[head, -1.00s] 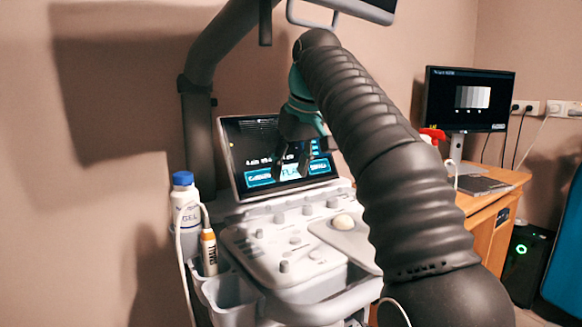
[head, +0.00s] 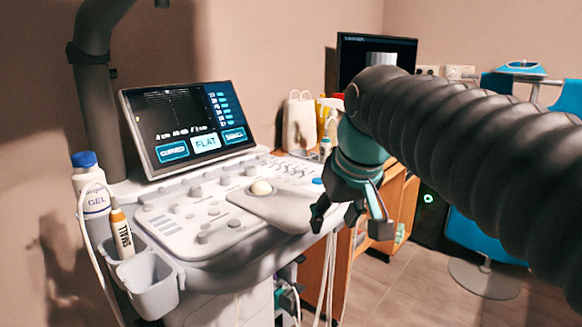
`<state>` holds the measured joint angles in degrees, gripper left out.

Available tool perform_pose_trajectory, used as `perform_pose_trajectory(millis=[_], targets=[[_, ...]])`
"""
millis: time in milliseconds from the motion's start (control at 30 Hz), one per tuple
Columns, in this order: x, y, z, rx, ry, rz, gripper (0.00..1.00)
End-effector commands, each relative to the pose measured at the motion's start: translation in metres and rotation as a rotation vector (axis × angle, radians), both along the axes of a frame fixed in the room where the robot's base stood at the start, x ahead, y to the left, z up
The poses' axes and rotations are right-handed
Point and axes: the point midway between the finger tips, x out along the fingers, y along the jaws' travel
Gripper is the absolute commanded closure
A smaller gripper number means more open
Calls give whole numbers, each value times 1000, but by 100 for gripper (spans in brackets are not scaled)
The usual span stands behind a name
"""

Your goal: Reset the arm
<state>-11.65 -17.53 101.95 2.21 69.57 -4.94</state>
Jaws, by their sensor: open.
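My arm (head: 470,135) reaches in from the right edge of the head view, sheathed in a black ribbed sleeve. My gripper (head: 350,222) hangs from its teal wrist with the fingers pointing down. The fingers are apart, with nothing seen between them. In the picture it overlaps the right front corner of the ultrasound console (head: 218,236); whether it touches the console cannot be told. The touchscreen (head: 190,122) stands clear to the left, showing CURVED, FLAT and SMALL buttons, with FLAT lit brighter.
A gel bottle (head: 93,200) and a probe labelled SMALL (head: 121,232) sit in holders at the console's left. A wooden desk (head: 396,205) with a dark monitor (head: 362,58) stands behind my gripper. A blue chair (head: 490,245) is at right. Floor (head: 400,290) shows below the arm.

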Motion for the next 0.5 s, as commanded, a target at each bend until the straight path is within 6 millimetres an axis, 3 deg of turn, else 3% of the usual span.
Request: perform_pose_trajectory(millis=[200,400,500], targets=[[-65,-48,-71,2,-17,-134,49],[-115,-75,-138,4,-31,-232,49],[-131,-82,-161,4,-35,-262,49]])
